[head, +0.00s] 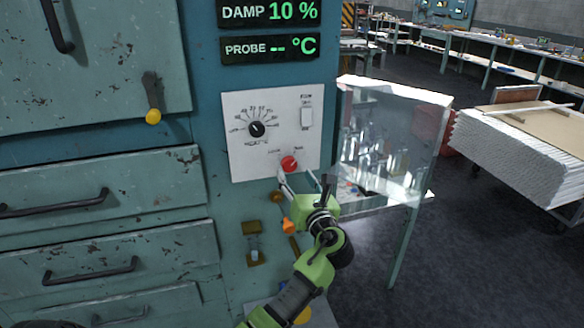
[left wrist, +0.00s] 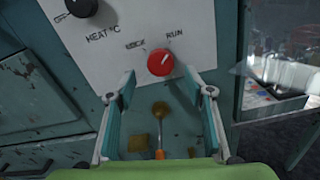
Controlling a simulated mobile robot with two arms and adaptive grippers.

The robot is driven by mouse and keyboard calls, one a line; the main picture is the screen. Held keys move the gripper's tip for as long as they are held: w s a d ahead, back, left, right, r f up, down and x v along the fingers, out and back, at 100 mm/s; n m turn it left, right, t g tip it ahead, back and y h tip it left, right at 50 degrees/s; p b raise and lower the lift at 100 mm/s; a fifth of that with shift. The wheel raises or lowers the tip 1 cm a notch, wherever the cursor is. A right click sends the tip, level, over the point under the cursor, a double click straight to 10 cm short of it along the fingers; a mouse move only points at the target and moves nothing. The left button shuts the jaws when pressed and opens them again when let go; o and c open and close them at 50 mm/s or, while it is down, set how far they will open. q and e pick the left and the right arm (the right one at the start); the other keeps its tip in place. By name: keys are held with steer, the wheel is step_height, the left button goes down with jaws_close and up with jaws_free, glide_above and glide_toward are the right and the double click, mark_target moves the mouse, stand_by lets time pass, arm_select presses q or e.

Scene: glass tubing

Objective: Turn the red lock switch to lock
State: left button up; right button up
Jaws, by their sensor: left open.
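The red lock switch (head: 289,164) is a round knob low on a white control panel (head: 242,165). In the left wrist view the red knob (left wrist: 160,62) has a small white mark that slants up and right, toward the word RUN; LOCK is printed to its upper left. My left gripper (head: 306,182) is just below the knob in the head view. In the left wrist view its two fingers (left wrist: 160,90) are spread apart, with the knob beyond and between their tips. I see no contact with the knob. My right gripper is not in view.
A black heat dial (head: 257,129) and a white rocker switch (head: 307,117) sit above on the panel. A clear hinged door (head: 390,140) stands open to the right. Drawers with dark handles (head: 90,269) are on the left. A brass latch (head: 253,253) is below.

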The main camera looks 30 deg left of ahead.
mark_target(290, 166)
arm_select(q)
steer(key=shift+x, duration=2.2)
steer(key=shift+d, duration=0.1)
steer(key=shift+c, duration=0.4)
steer(key=c, duration=1)
